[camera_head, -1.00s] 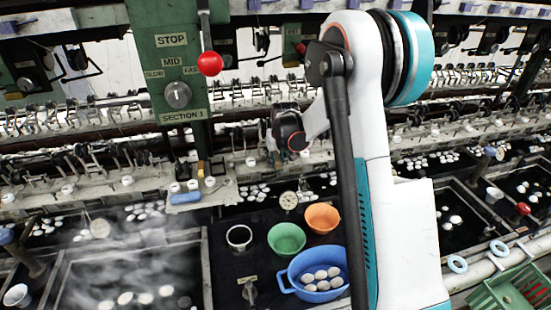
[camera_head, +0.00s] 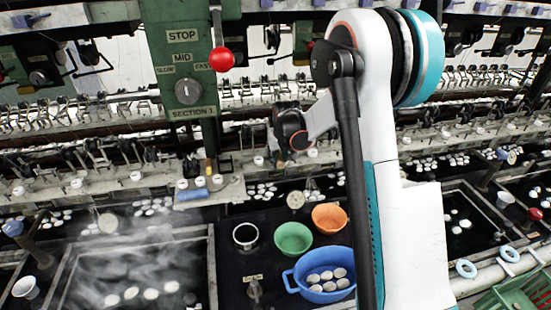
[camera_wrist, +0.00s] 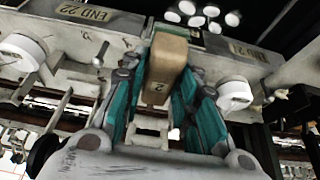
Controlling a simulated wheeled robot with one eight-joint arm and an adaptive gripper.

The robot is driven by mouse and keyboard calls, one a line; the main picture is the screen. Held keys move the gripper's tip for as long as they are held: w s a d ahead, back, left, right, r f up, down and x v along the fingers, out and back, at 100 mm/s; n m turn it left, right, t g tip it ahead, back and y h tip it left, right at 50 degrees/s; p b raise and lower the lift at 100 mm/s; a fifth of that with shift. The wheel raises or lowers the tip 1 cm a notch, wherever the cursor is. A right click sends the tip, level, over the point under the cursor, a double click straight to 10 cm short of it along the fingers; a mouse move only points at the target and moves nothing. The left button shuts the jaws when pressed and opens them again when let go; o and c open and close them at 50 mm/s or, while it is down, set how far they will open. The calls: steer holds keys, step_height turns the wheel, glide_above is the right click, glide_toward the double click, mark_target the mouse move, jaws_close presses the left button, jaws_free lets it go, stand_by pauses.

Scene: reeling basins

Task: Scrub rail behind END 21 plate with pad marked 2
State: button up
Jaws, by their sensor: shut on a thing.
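My gripper (camera_wrist: 171,82), with teal fingers, is shut on a tan block-shaped pad (camera_wrist: 166,62) marked 2 in the wrist view. The END 21 plate (camera_wrist: 235,47) is on the pale rail (camera_wrist: 205,66), to the right of the pad. The END 22 plate (camera_wrist: 85,13) is on the left. The pad overlaps the rail between the two plates; whether it touches the rail I cannot tell. In the head view my dark wrist (camera_head: 291,128) is over the machine's rail, and the fingers and pad cannot be made out.
White round buttons (camera_wrist: 234,94) flank the gripper. In the head view, a blue basin (camera_head: 322,275) with pale cocoons, a green bowl (camera_head: 293,238) and an orange bowl (camera_head: 329,217) stand below. A steaming basin (camera_head: 130,280) lies left. A red-knobbed lever (camera_head: 221,59) stands at the control post.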

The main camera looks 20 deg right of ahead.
steer(key=shift+s+d, duration=0.2)
steer(key=shift+d, duration=0.95)
steer(key=shift+w+a+b, duration=0.15)
steer(key=shift+w+a, duration=0.05)
steer(key=shift+a, duration=0.8)
steer(key=shift+w+a+b, duration=0.15)
steer(key=shift+w+a, duration=0.05)
steer(key=shift+a, duration=0.75)
steer(key=shift+s+d+f, duration=0.1)
steer(key=shift+s+d, duration=0.15)
steer(key=shift+d, duration=0.75)
steer(key=shift+s+d, duration=0.25)
steer(key=shift+d, duration=0.7)
steer(key=shift+w+a, duration=0.25)
steer(key=shift+a, duration=0.75)
steer(key=shift+r, duration=0.2)
steer(key=shift+r+p, duration=1.5)
steer(key=shift+r, duration=1.45)
steer(key=s+a+r+p, duration=0.1)
steer(key=s+a+r, duration=0.1)
steer(key=s, duration=0.9)
steer(key=shift+s+a+r, duration=0.15)
steer(key=shift+s+r, duration=0.2)
steer(key=shift+r, duration=0.05)
